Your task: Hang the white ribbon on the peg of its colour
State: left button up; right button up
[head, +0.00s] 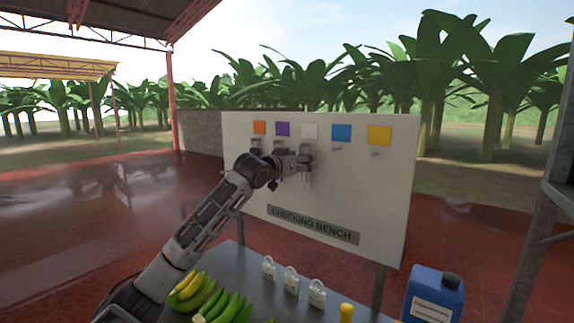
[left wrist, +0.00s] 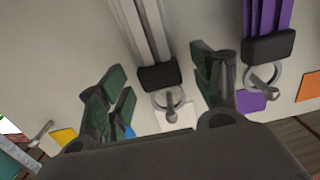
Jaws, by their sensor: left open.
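The white ribbon (left wrist: 146,38) hangs from a black clasp (left wrist: 160,77) with a metal ring in the left wrist view, which shows the board upside down. The ring appears to be around the peg (left wrist: 171,108) by the white square (left wrist: 178,118). In the head view the white square (head: 309,131) is in the middle of the row on the board. My left gripper (head: 303,172) is in front of the board below that square. Its open fingers (left wrist: 162,72) stand on either side of the white ribbon and clasp, apart from them. My right gripper is not in view.
A purple ribbon (left wrist: 266,15) hangs by its ring on the neighbouring peg. The pegs below the blue (head: 342,132) and yellow (head: 379,135) squares look empty.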

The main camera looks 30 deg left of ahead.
pick_arm(q)
jog(key=s+a, duration=0.1)
jog(key=s, duration=1)
jog(key=shift+s+a+r, duration=0.2)
jog(key=shift+a+r, duration=0.1)
jog(key=shift+r, duration=0.15)
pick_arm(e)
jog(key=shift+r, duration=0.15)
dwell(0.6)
pick_arm(q)
notch_tip(320, 180, up, 9)
jog(key=p, duration=0.9)
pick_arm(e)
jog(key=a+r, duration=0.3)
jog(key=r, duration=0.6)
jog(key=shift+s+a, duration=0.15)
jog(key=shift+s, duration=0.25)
